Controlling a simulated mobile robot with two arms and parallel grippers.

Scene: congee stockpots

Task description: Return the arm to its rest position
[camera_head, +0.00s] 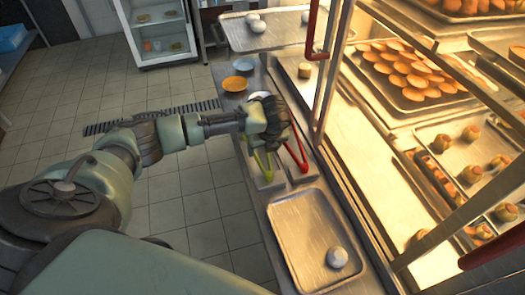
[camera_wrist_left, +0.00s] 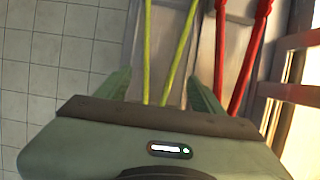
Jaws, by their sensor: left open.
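My left arm reaches in from the left in the head view, and its left gripper (camera_head: 276,124) is over the narrow counter beside the glass case. In the left wrist view the left gripper (camera_wrist_left: 160,92) is open, its fingers wide apart. Green tongs (camera_wrist_left: 153,45) show between and beyond the fingers, and red tongs (camera_wrist_left: 240,55) lie to their right. In the head view the green tongs (camera_head: 263,166) and red tongs (camera_head: 298,150) are partly hidden by the gripper. I cannot tell whether the gripper touches either. My right gripper is not in view.
A metal tray (camera_head: 285,225) with a white bun (camera_head: 337,257) is at the counter's near end. Orange (camera_head: 234,84) and blue (camera_head: 243,64) bowls stand farther back. The lit pastry case (camera_head: 400,120) and a red handle (camera_head: 318,35) are on the right. Open tiled floor (camera_head: 185,220) is left.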

